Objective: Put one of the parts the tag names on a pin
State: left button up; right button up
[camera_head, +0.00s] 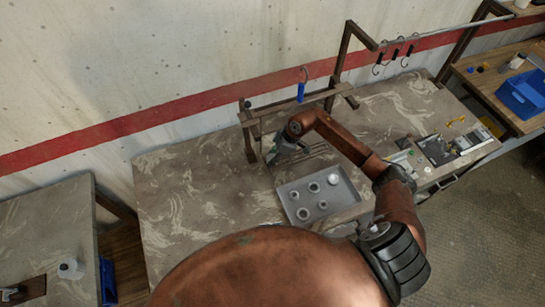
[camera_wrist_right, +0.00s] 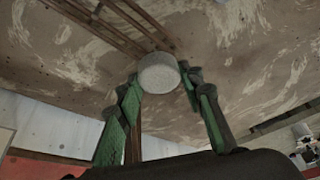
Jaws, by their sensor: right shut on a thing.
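My right gripper (camera_head: 278,155) is at the wooden rack (camera_head: 251,140), low over the table. In the right wrist view the gripper (camera_wrist_right: 162,78) is shut on a pale grey round part (camera_wrist_right: 158,73), held between its green fingertips. In the head view the held part is not clearly visible. A grey tray (camera_head: 347,212) holds several pale round parts (camera_head: 315,187), some ring-like. A small blue piece (camera_head: 301,92) hangs from a hook on the rack; I cannot read any tag or make out a pin. My left gripper is not in view.
A marbled table (camera_head: 185,200) has free room left of the tray. Hooks (camera_head: 393,55) hang from a rail at the back right. Dark flat items (camera_head: 437,150) lie at the table's right end. A blue bin (camera_head: 520,95) stands on another bench.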

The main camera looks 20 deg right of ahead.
jog(key=shift+f, duration=0.35)
jog(key=shift+f, duration=1.05)
jog(key=shift+f+b, duration=0.15)
jog(key=shift+b, duration=0.15)
jog(key=o, duration=1.1)
jog(key=shift+o, duration=0.2)
jog(key=v, duration=1.2)
